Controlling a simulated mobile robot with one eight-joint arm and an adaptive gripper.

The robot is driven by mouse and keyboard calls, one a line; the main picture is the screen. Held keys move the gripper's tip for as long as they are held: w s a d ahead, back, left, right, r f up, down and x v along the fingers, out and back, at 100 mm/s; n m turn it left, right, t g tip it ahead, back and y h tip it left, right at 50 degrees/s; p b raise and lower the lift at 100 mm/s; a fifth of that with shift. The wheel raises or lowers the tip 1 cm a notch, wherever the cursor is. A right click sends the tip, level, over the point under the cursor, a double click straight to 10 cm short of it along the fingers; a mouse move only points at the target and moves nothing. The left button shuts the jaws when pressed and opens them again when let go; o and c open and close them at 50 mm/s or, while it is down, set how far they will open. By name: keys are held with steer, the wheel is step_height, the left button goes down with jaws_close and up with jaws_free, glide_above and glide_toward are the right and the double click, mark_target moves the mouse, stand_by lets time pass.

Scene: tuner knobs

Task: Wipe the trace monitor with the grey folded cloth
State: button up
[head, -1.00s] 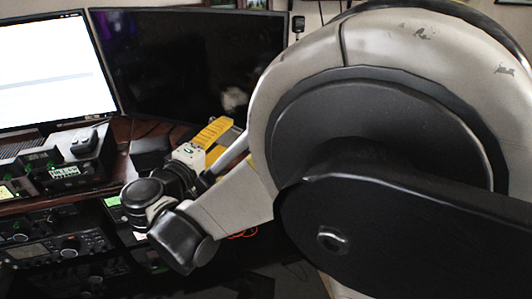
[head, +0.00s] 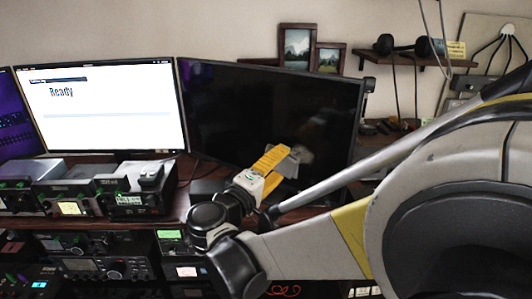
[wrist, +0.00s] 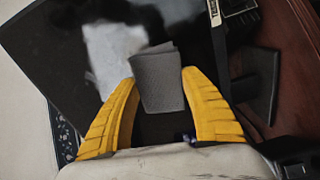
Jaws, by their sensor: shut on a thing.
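My gripper (wrist: 158,105) has two yellow fingers, one on each side of the grey folded cloth (wrist: 158,80), and is shut on it. The cloth sticks out past the fingertips, with its folded top edge showing. In the head view my gripper (head: 272,160) is in front of the lower part of a dark-screened monitor (head: 235,105), which I take as the trace monitor. In the wrist view this dark screen (wrist: 60,55) lies behind the cloth, with a pale blurred patch beside it. I cannot tell whether the cloth touches the screen or whether the patch is smudge or reflection.
A lit monitor (head: 110,115) reading "Ready" stands left of the dark one. Radio sets (head: 140,190) fill the desk below it, with more (head: 100,260) lower down. A shelf (head: 430,58) and picture frames (head: 297,45) are at the back right. My arm covers the right side.

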mark_target(291, 170)
steer(key=shift+x, duration=1.05)
stand_by(0.6)
steer(key=shift+s+d, duration=1.2)
steer(key=shift+d, duration=0.3)
steer(key=shift+w+a+b, duration=0.8)
steer(key=shift+w+a, duration=0.3)
steer(key=shift+a, duration=0.3)
steer(key=shift+w+r, duration=0.1)
steer(key=shift+w, duration=0.05)
steer(key=shift+s+d, duration=2.35)
steer(key=shift+d, duration=0.7)
steer(key=shift+w+a+b, duration=0.15)
steer(key=shift+w+a, duration=0.6)
steer(key=shift+a, duration=0.3)
steer(key=shift+w+a+b, duration=0.15)
steer(key=shift+w+a, duration=0.65)
steer(key=shift+a, duration=0.25)
steer(key=shift+w+a+b, duration=0.15)
steer(key=shift+w+a, duration=0.6)
steer(key=shift+a, duration=0.3)
